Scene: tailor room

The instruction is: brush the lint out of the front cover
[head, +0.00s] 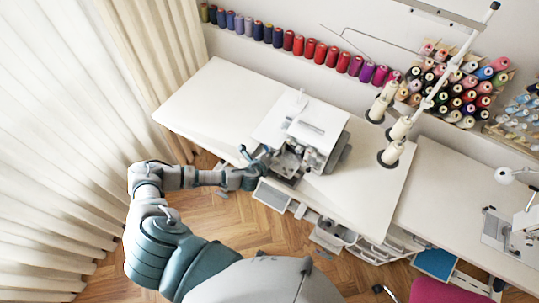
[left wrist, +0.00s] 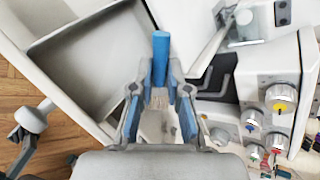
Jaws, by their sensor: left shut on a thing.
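The white overlock sewing machine (head: 305,130) stands on the white table, its lower front exposed. A shallow grey panel with a white rim (head: 272,195) juts out below the table edge; it looks like the opened front cover, and it fills the upper left of the left wrist view (left wrist: 95,65). My left gripper (head: 262,168) is at the machine's lower front, beside this panel. It is shut on a brush with a blue handle (left wrist: 161,55); pale bristles seem to show between the fingers. Whether the bristles touch anything is unclear. I cannot make out lint.
Coloured tension dials (left wrist: 280,97) sit close to the right of the gripper in the left wrist view. Thread cones (head: 391,152) stand right of the machine. The table's left part (head: 205,105) is clear. A pink chair (head: 435,291) is at the lower right.

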